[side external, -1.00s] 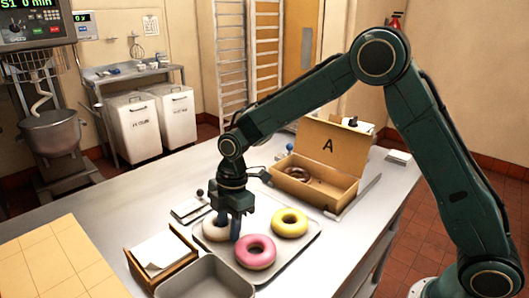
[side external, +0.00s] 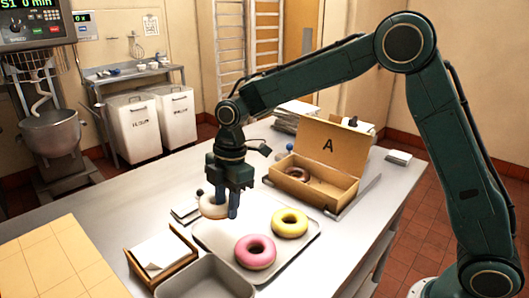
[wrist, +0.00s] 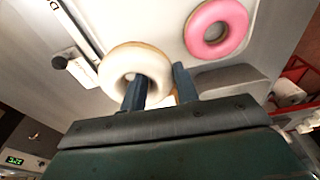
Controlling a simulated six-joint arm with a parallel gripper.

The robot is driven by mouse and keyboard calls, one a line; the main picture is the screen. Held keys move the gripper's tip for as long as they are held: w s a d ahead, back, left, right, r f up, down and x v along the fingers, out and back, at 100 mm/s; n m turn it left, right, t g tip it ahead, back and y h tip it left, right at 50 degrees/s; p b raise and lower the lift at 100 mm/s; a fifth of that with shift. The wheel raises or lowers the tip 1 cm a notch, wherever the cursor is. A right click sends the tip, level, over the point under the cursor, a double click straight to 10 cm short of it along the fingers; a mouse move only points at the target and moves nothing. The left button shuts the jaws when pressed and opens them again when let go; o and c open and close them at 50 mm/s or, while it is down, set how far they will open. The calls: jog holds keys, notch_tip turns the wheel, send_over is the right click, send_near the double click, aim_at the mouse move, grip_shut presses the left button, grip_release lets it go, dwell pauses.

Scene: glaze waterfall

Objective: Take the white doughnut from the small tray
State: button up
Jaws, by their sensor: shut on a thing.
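The white doughnut (side external: 212,207) is held in my gripper (side external: 222,212), above the left end of the small tray (side external: 305,247). In the wrist view, the white doughnut (wrist: 137,66) has one finger of my gripper (wrist: 158,88) in its hole and the other outside its ring. A pink doughnut (side external: 256,252) and a yellow doughnut (side external: 290,222) lie on the tray. The pink one also shows in the wrist view (wrist: 232,30). The fingers partly cover the white doughnut in the side view.
An open cardboard box marked A (side external: 338,190) stands behind the tray with a brown doughnut (side external: 298,174) inside. A box of papers (side external: 138,261) and an empty grey pan (side external: 215,290) are at the front.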

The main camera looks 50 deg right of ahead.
aim_at(227, 203)
notch_tip(227, 203, up, 13)
jog(key=shift+r, duration=0.2)
dwell(0.3)
dwell(0.5)
